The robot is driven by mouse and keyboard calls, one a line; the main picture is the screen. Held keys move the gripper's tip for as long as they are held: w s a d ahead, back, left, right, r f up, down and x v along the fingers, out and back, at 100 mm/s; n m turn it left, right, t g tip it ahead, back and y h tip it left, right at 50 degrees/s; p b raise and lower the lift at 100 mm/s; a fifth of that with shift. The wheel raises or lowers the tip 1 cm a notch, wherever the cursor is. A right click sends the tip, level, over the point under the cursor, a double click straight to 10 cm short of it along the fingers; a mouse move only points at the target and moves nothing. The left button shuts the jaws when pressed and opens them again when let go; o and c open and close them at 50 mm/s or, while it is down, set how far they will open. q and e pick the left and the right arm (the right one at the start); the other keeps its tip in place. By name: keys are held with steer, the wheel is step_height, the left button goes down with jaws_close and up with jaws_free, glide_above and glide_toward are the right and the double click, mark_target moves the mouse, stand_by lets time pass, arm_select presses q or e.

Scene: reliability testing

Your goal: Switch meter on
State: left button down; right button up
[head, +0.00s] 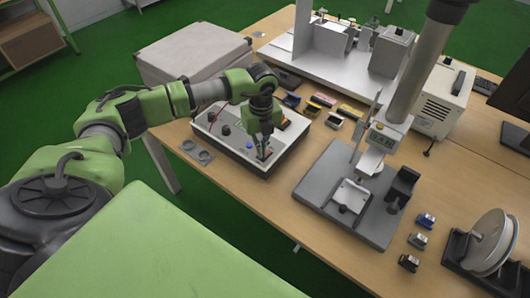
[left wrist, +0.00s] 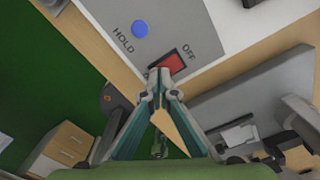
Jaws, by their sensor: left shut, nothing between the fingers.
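The meter is a light box with a grey top panel (head: 218,115) on the wooden table in the head view. Its panel also shows in the left wrist view (left wrist: 185,22), with a blue button (left wrist: 139,28) by the word HOLD. Next to it is a red rocker switch (left wrist: 173,61) in a dark frame, with OFF printed at its upper right. My left gripper (head: 263,152) points down over the switch end of the meter. In the left wrist view its shut, empty fingertips (left wrist: 159,76) overlap the switch's lower-left edge; I cannot tell whether they touch it. My right gripper is not in view.
A test stand with a grey base (head: 317,196) and tall column stands right of the meter. Small coloured blocks (head: 321,100) lie behind it. A white reel (head: 488,240) is at the far right. A pale box (head: 190,45) stands behind my left arm.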

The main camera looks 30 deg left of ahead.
arm_select(q)
steer(key=shift+f+b, duration=0.3)
steer(key=shift+f, duration=0.15)
steer(key=shift+s, duration=0.15)
steer(key=shift+r+p, duration=0.75)
steer(key=shift+r, duration=0.1)
steer(key=shift+r+p, duration=1.8)
steer(key=shift+r, duration=0.9)
